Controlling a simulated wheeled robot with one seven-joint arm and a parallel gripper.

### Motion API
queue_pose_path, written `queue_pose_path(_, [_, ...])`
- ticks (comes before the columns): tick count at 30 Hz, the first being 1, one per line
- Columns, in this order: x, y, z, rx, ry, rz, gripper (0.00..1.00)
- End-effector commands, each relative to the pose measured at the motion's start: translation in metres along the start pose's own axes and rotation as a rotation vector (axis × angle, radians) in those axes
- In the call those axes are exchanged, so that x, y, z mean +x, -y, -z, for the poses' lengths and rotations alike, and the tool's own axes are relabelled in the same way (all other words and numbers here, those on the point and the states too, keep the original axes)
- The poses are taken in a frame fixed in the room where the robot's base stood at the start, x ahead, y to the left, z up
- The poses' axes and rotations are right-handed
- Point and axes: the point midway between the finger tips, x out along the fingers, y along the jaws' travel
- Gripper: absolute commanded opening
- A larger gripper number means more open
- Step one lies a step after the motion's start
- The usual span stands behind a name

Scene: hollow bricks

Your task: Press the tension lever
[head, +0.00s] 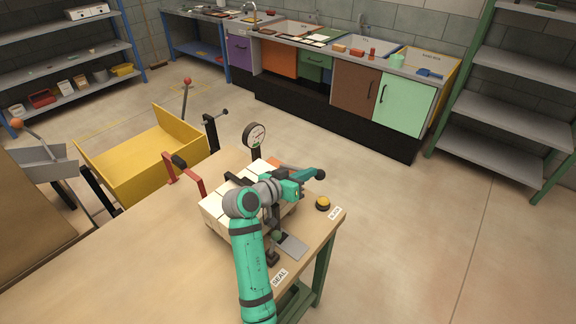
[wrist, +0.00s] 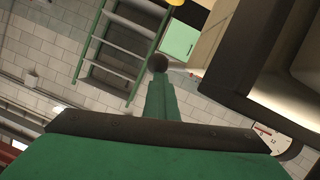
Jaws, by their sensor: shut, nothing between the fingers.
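A round gauge (head: 255,135) stands behind the stack. A yellow button (head: 323,203) sits near the workbench's (head: 130,264) right corner. A red clamp-like lever (head: 184,178) stands left of the stack, with a yellow bin (head: 130,167) beyond. The bench's left front is clear.

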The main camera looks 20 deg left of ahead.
Motion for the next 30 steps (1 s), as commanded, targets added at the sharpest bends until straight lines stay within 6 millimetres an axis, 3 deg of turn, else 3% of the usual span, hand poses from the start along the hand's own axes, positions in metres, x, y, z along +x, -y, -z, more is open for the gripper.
queue_pose_path(5, [0.004, -0.004, -0.011, -0.001, 0.003, -0.005, 0.0])
queue_pose_path(19, [-0.001, -0.004, -0.003, -0.001, 0.002, -0.006, 0.0])
queue_pose_path(25, [-0.02, -0.001, 0.022, 0.003, 0.0, -0.009, 0.0])
queue_pose_path(30, [-0.057, 0.001, 0.019, 0.0, 0.002, -0.009, 0.0])
